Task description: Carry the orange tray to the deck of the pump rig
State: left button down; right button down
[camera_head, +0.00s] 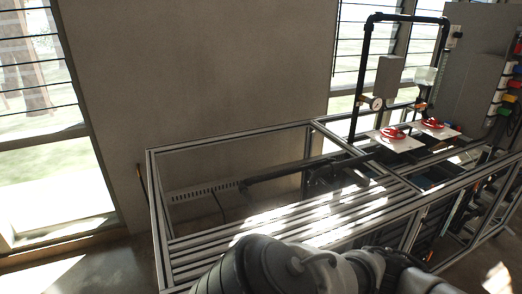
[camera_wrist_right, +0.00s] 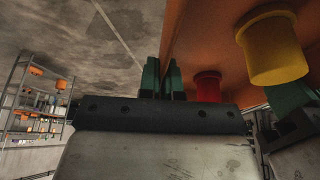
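The orange tray (camera_wrist_right: 215,45) fills the upper right of the right wrist view, seen close up and only in part. A yellow cylindrical piece (camera_wrist_right: 274,50) and a red one (camera_wrist_right: 208,86) show against it. My right gripper (camera_wrist_right: 163,80) has its green fingers close together on either side of the tray's edge. At the right edge, a dark part with a green finger, apparently my left gripper (camera_wrist_right: 290,98), is partly cut off at the tray; its grip is unclear. In the head view, the pump rig's slatted deck (camera_head: 205,256) lies ahead, bare where visible. The tray is out of that view.
The rig's metal frame rail (camera_head: 230,139) surrounds the deck. Red handwheels (camera_head: 392,132) on white plates, a gauge (camera_head: 376,104) and black pipe (camera_head: 366,60) stand at its right. A black pipe (camera_head: 275,175) crosses behind the slats. A shelf rack (camera_wrist_right: 35,95) stands far left in the wrist view.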

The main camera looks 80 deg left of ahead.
aim_at(307, 220)
jog(key=i+j+u, duration=0.1)
jog(key=i+u, duration=0.15)
jog(key=u, duration=0.2)
jog(key=i+u, duration=0.3)
jog(key=u, duration=0.2)
jog(key=i+l+u, duration=0.1)
jog(key=i+u, duration=0.15)
jog(key=u, duration=0.2)
jog(key=i+u, duration=0.15)
jog(key=u, duration=0.25)
jog(key=i+j+u, duration=0.1)
jog(key=u, duration=0.35)
jog(key=i+u, duration=0.2)
jog(key=u, duration=0.2)
jog(key=i+l+u, duration=0.1)
jog(key=u, duration=0.35)
